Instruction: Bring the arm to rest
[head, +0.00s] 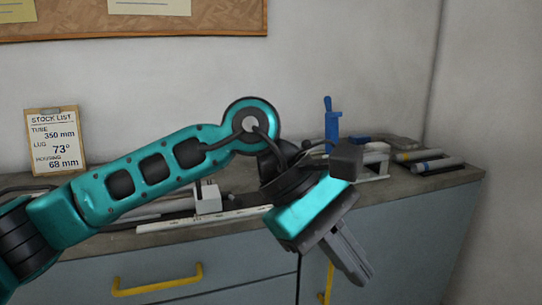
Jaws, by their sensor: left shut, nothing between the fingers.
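My left arm comes in from the left, raised in front of the workbench. Its left gripper (356,270) hangs at the lower right of centre, tilted down and to the right. Its fingers are together with nothing between them. It is in front of the blue-grey cabinet face (410,245) and does not appear to touch anything. My right gripper is not in view.
The workbench top (455,180) holds a white jig block (208,199), a blue clamp-like tool (331,122) and several tubes (437,165). A stock list clipboard (55,140) leans on the wall. Yellow handles (157,284) stick out from the cabinet.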

